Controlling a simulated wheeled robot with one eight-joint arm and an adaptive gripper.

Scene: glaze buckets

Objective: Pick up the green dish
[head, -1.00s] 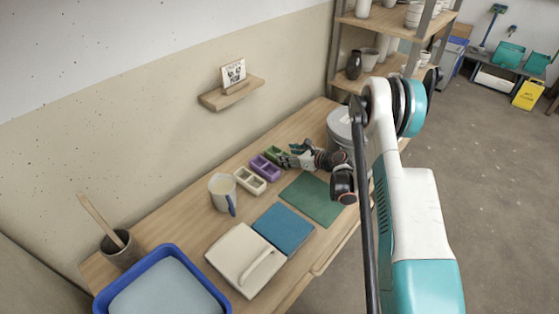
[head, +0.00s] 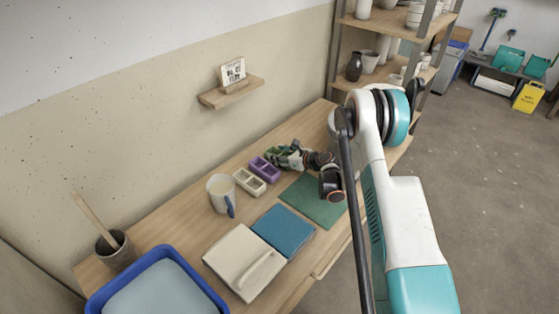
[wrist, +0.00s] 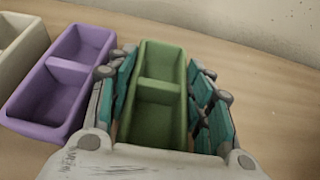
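The green dish (wrist: 158,98), a small tray with two compartments, lies between my gripper's fingers in the wrist view. My gripper (wrist: 161,66) has one teal-padded finger along each long side of it. The fingers look spread, with narrow gaps beside the dish; firm contact is not visible. The dish seems to rest on the table. In the head view my gripper (head: 281,155) is low over the back of the table and largely hides the dish.
A purple dish (head: 264,169) stands close to the left of the green one, with a cream dish (head: 249,182) beyond it. A green mat (head: 312,203) lies in front, and the wall is close behind.

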